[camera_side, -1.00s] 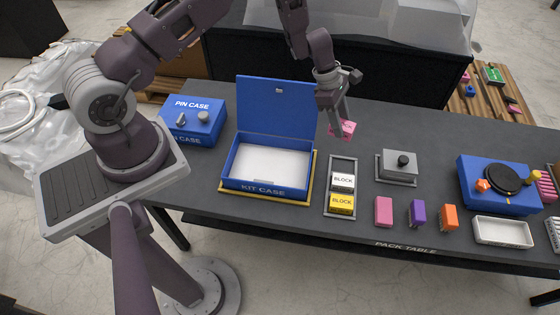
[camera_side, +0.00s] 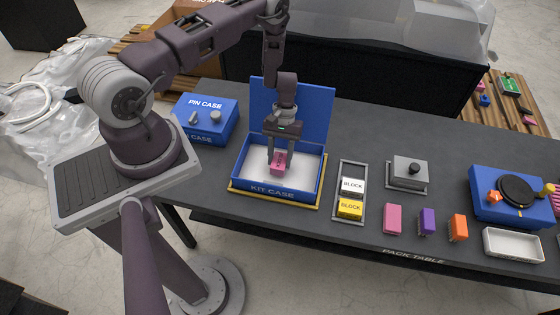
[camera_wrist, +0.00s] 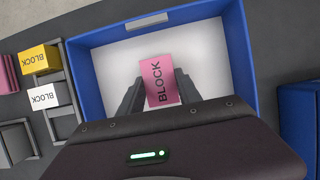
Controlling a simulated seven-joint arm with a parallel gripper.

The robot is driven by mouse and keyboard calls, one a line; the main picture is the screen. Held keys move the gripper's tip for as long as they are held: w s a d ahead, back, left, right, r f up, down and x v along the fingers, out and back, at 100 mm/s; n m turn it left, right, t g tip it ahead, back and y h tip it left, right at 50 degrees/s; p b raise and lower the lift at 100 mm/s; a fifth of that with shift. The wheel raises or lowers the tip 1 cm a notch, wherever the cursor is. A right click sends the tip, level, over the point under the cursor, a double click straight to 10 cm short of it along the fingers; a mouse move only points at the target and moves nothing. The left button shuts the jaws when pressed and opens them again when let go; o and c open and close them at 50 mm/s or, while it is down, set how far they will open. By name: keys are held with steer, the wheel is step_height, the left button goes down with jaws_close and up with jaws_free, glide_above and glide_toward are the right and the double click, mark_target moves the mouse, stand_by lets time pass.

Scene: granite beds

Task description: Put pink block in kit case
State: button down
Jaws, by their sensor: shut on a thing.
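The pink block (camera_side: 279,163), marked BLOCK, is between the fingers of my gripper (camera_side: 279,155). My gripper is shut on it. The blue kit case (camera_side: 262,191) stands open with its lid (camera_side: 312,110) raised behind. In the side view the block is within the outline of the case, over its white floor. In the wrist view the pink block (camera_wrist: 158,82) shows between both fingers of my gripper (camera_wrist: 155,92), inside the blue walls of the kit case (camera_wrist: 237,50). I cannot tell whether the block touches the floor.
A tray (camera_side: 342,214) with a white block (camera_side: 352,187) and a yellow block (camera_side: 350,208) stands right of the case. The blue pin case (camera_side: 208,115) is at the left. Another pink block (camera_side: 393,218), a purple block (camera_side: 427,221) and an orange block (camera_side: 458,227) stand further right.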

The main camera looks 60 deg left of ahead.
steer(key=shift+f, duration=0.75)
steer(key=shift+f, duration=0.1)
steer(key=c, duration=0.8)
jaws_free()
steer(key=shift+c, duration=0.2)
